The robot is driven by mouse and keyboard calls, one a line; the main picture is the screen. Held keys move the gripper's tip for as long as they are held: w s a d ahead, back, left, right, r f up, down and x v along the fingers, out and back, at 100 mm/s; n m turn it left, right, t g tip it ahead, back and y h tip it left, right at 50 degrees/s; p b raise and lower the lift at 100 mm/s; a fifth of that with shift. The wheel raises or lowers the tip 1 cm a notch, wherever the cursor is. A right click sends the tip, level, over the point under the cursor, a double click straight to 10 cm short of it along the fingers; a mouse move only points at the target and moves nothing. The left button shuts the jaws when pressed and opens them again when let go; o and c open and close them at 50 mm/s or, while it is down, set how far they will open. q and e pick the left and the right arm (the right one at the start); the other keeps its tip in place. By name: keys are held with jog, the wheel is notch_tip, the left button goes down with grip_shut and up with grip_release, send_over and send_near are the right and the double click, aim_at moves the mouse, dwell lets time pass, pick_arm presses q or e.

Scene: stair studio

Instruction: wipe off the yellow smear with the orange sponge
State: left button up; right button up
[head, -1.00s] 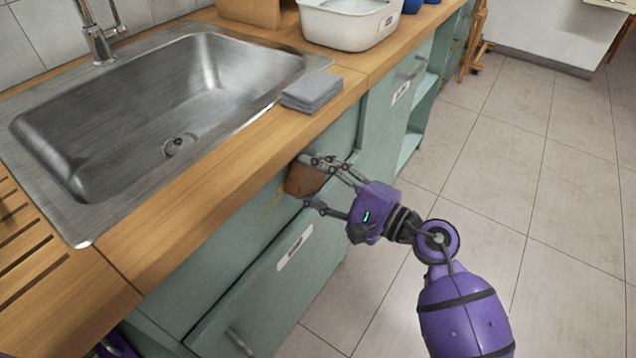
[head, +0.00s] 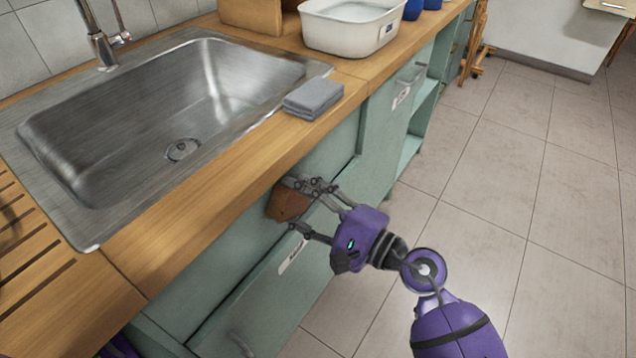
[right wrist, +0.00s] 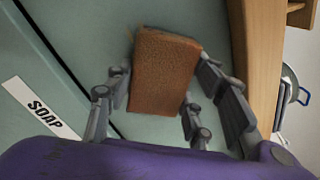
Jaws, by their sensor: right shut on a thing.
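The orange sponge (head: 284,206) is a brown-orange block between the fingers of my right gripper (head: 291,203). The gripper is shut on it and holds it against the green front panel under the sink counter. In the right wrist view the sponge (right wrist: 163,72) lies flat toward the panel, with fingers on both sides. A faint yellowish trace, seemingly part of the yellow smear (right wrist: 122,70), shows by the sponge's left edge; any more of it is hidden behind the sponge.
A drawer below carries a white SOAP label (right wrist: 42,108). The wooden counter edge (head: 215,195) overhangs above the sponge. On the counter are a grey folded cloth (head: 313,97), a steel sink (head: 180,110) and a white tub (head: 350,28). The tiled floor at right is clear.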

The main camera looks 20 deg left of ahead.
jog(key=shift+s+a+r, duration=0.1)
jog(key=shift+s+a, duration=0.1)
jog(key=shift+s, duration=0.3)
jog(key=shift+s+a, duration=0.15)
jog(key=shift+s, duration=0.35)
pick_arm(q)
jog(key=shift+w+d+r+p, duration=0.2)
jog(key=shift+w+r+p, duration=0.15)
jog(key=shift+r, duration=0.2)
jog(key=shift+w+d+r+p, duration=0.15)
jog(key=shift+w+r+p, duration=0.2)
jog(key=shift+r, duration=0.15)
pick_arm(e)
jog(key=shift+s+a, duration=0.4)
jog(key=shift+s, duration=0.5)
jog(key=shift+s+a, duration=0.35)
jog(key=shift+s, duration=0.5)
jog(key=b, duration=0.2)
send_near(263, 215)
pick_arm(q)
jog(key=shift+s+a+f, duration=0.15)
jog(key=shift+s+f, duration=0.05)
jog(key=shift+f, duration=0.5)
pick_arm(e)
jog(key=shift+w+a, duration=0.2)
jog(key=shift+a, duration=0.1)
